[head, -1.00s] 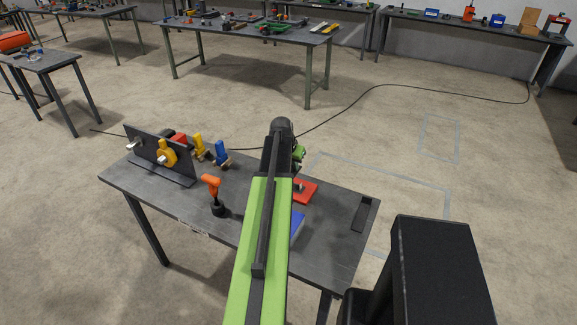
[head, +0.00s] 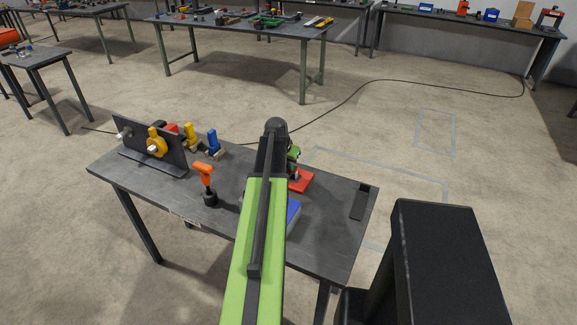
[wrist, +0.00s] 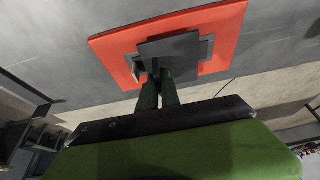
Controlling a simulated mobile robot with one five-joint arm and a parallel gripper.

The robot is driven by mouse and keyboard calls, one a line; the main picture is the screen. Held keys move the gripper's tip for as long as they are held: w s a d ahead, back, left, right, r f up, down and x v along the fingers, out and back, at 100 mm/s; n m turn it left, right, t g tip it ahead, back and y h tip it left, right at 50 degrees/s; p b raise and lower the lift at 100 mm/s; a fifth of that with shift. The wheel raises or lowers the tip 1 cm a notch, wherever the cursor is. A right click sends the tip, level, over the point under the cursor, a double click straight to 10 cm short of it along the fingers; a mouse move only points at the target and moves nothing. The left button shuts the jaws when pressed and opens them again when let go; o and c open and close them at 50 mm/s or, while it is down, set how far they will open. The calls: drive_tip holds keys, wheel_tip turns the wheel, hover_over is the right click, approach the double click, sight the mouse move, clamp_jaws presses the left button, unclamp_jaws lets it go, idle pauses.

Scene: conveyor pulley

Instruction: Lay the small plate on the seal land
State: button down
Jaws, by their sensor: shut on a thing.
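A small dark grey plate (wrist: 170,52) is at the tips of my gripper (wrist: 158,80) in the wrist view. The two dark green fingers are shut on it. Behind it is a wide red plate (wrist: 112,46) with a grey raised part (wrist: 206,48) in its middle, mostly covered by the small plate. I cannot tell whether the small plate touches that raised part. In the head view the red plate (head: 301,181) lies on the workbench, just right of my arm. My arm hides most of the gripper there. I cannot make out a seal land for certain.
The grey workbench (head: 326,205) carries a dark upright bracket (head: 176,151) with a yellow part (head: 157,143), an orange-handled tool (head: 204,178), a blue block (head: 213,141) and another blue item (head: 293,210) beside my arm. A dark tray (head: 361,202) lies at the right end.

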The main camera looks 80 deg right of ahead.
drive_tip(key=shift+f+b, duration=0.6)
drive_tip(key=shift+f, duration=0.05)
drive_tip(key=c, duration=1.5)
unclamp_jaws()
drive_tip(key=shift+r, duration=0.1)
drive_tip(key=p+v, duration=1.6)
drive_tip(key=v, duration=0.1)
drive_tip(key=shift+a+r, duration=0.1)
drive_tip(key=shift+a, duration=0.1)
